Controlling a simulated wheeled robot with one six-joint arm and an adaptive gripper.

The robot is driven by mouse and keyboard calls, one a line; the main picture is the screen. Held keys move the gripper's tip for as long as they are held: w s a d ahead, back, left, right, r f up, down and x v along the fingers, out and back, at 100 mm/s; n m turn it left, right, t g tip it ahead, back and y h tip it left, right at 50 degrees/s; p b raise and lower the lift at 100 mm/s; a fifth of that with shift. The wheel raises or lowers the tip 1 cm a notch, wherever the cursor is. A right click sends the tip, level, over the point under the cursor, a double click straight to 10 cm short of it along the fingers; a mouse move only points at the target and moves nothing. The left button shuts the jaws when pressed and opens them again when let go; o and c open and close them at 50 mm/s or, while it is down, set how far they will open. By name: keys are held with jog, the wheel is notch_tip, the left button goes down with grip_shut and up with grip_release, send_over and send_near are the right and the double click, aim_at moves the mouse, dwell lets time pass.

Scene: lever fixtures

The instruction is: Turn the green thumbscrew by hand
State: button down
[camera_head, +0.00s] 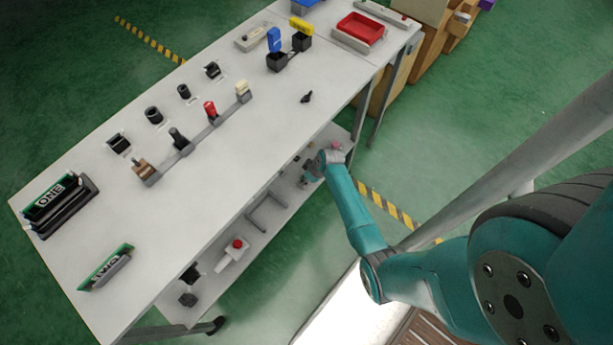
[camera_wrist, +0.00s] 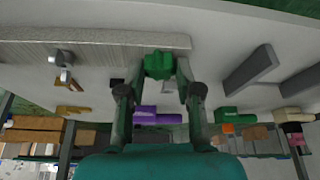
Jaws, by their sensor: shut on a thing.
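The green thumbscrew (camera_wrist: 158,64) shows in the wrist view at the upper middle, against a long pale grey bar (camera_wrist: 85,50). My gripper (camera_wrist: 160,77) has one finger on each side of the thumbscrew and is shut on it. In the head view my gripper (camera_head: 312,172) is low at the table's right-hand edge, near the lower shelf. The thumbscrew cannot be made out in the head view.
The white table top (camera_head: 225,170) carries a row of levers, with a red lever (camera_head: 210,109) among them, and a red tray (camera_head: 360,29). A red button fixture (camera_head: 236,245) sits on the lower shelf. In the wrist view, a purple block (camera_wrist: 158,114) and a dark grey bar (camera_wrist: 251,68) are nearby.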

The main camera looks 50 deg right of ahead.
jog(key=m, duration=0.2)
jog(key=m+h, duration=0.2)
jog(key=m, duration=0.1)
jog(key=shift+a+m, duration=0.25)
jog(key=shift+m, duration=0.05)
jog(key=m+h, duration=0.1)
jog(key=m, duration=0.1)
jog(key=m+g, duration=0.1)
jog(key=m, duration=0.1)
jog(key=shift+w+a+m+h, duration=0.1)
jog(key=shift+a+m+h, duration=0.05)
jog(key=shift+m+h, duration=0.2)
jog(key=m+g, duration=0.1)
jog(key=m, duration=0.1)
jog(key=m+h, duration=0.1)
jog(key=m, duration=0.2)
jog(key=shift+w+a+g, duration=0.1)
jog(key=shift+w+g, duration=0.05)
jog(key=shift+g, duration=0.25)
jog(key=shift+w+m+g+h, duration=0.15)
jog(key=shift+m+g, duration=0.3)
jog(key=shift+m, duration=0.75)
jog(key=shift+s+m+g+h, duration=0.1)
jog(key=shift+m+g, duration=0.35)
jog(key=shift+m, duration=0.7)
jog(key=c, duration=0.8)
grip_release()
